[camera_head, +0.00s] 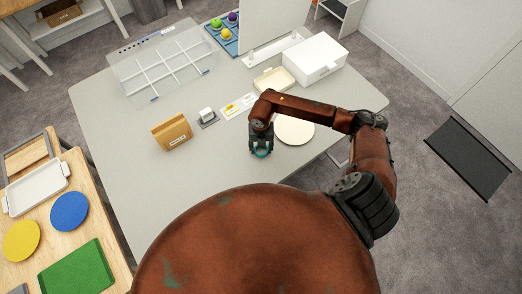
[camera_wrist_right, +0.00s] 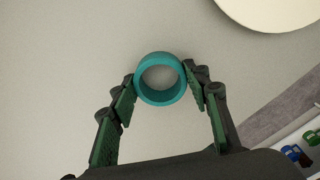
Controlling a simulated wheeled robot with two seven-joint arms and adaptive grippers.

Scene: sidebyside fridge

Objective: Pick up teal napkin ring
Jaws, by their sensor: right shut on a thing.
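The teal napkin ring (camera_wrist_right: 141,92) is between the fingertips of my right gripper (camera_wrist_right: 161,84) in the right wrist view, with one green-padded finger against each side. In the head view the ring (camera_head: 262,155) shows as a small teal band under the right gripper (camera_head: 262,150), over the grey table (camera_head: 200,190). My right gripper is shut on the ring. I cannot tell whether the ring still touches the table. My left gripper is not in either view.
A cream round plate (camera_head: 295,131) lies right of my gripper. A brown box (camera_head: 171,132), a clear divided tray (camera_head: 168,70) and a white box (camera_head: 315,58) stand farther out. A wooden side table (camera_head: 60,250) holds coloured mats. The table's front left is clear.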

